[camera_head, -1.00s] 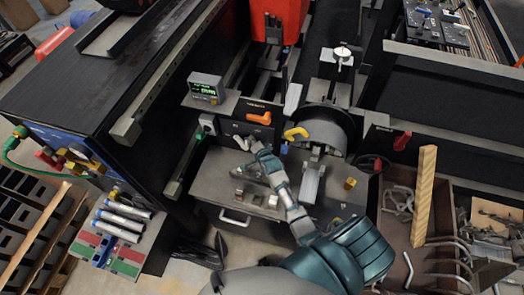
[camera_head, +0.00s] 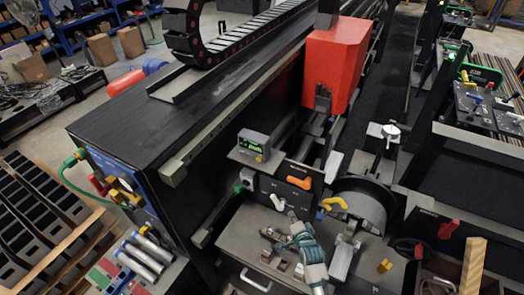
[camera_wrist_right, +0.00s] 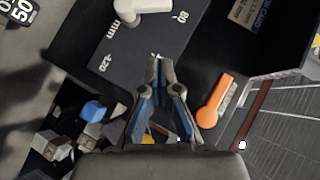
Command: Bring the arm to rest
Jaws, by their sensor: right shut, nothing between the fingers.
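My right gripper (camera_head: 292,217) reaches up from the bottom of the head view, over the grey work surface and in front of the dark control panel. In the right wrist view the gripper (camera_wrist_right: 160,68) is shut and empty, its fingertips together in front of the black panel face (camera_wrist_right: 105,60). The orange handle (camera_wrist_right: 214,101) lies right of the fingers there, apart from them. A white lever (camera_wrist_right: 132,10) is above them. The head view also shows the orange handle (camera_head: 298,182) and the white lever (camera_head: 278,202). My left gripper is not in view.
A green-lit display box (camera_head: 253,145) stands on the machine, with a red block (camera_head: 335,65) behind it. A black drag chain (camera_head: 240,32) runs along the top. A yellow handle (camera_head: 335,203) and a round chuck (camera_head: 366,201) are right of the gripper. Small blocks (camera_head: 276,262) lie nearby.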

